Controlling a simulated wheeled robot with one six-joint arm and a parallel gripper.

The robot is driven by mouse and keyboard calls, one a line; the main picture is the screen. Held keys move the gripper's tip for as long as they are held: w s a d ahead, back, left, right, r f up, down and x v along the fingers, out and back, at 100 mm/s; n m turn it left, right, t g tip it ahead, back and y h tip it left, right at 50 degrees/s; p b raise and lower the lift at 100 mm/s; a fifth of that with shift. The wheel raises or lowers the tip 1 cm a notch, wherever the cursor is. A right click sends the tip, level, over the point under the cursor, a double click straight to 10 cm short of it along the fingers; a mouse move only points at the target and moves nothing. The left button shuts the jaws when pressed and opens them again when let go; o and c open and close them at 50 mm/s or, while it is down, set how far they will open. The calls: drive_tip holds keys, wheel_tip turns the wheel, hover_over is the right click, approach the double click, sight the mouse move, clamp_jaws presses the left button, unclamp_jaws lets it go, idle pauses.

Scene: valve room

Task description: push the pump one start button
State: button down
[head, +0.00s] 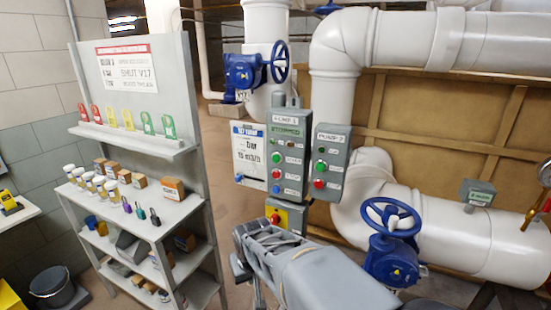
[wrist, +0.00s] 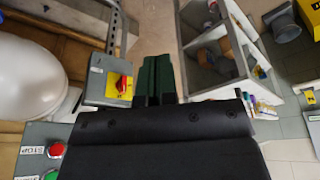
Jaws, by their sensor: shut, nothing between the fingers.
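The pump 1 panel (head: 288,155) is a grey box with a display that appears to read STOPPED. Its green button (head: 276,157) is uppermost, with a red button (head: 276,173) and a blue button (head: 276,189) below. Their small labels are blurred. In the wrist view my gripper (wrist: 157,62) has its dark green fingers together and empty, beside the yellow-faced switch. Pump 1's buttons are not visible there. In the head view my arm hides the fingers, low in front of the panels.
The pump 2 panel (head: 331,162) stands close at the right, with green and red buttons. A red knob on a yellow plate (head: 275,217) sits under pump 1. A blue handwheel (head: 391,218) is right of my arm. A shelf unit (head: 140,215) stands left.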

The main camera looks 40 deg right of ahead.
sight(276, 158)
drive_tip(key=w+d+r+m+t+h+p, duration=0.15)
drive_tip(key=w+d+m+t+h, duration=0.25)
drive_tip(key=w+d+m+t, duration=0.75)
drive_tip(key=w+d+r+t, duration=0.1)
drive_tip(key=w+r+t, duration=0.1)
drive_tip(key=r, duration=0.4)
drive_tip(key=w+d+r+t+h, duration=0.1)
drive_tip(key=w+d+r+t, duration=0.1)
drive_tip(key=r, duration=0.4)
drive_tip(key=w+m+t, duration=0.1)
drive_tip(key=w, duration=0.1)
drive_tip(key=shift+w+r, duration=0.2)
drive_tip(key=shift+w, duration=0.2)
drive_tip(key=shift+d, duration=0.2)
drive_tip(key=shift+w+d+p, duration=0.15)
drive_tip(key=shift+w+d, duration=0.55)
drive_tip(key=shift+d, duration=0.55)
drive_tip(key=shift+w+d+p, duration=0.2)
drive_tip(key=shift+w+d, duration=0.45)
drive_tip(key=shift+d, duration=0.65)
drive_tip(key=shift+w+d+p, duration=0.15)
drive_tip(key=shift+w+d, duration=0.55)
drive_tip(key=shift+d, duration=0.55)
drive_tip(key=shift+w+d+f, duration=0.1)
drive_tip(key=shift+d, duration=0.05)
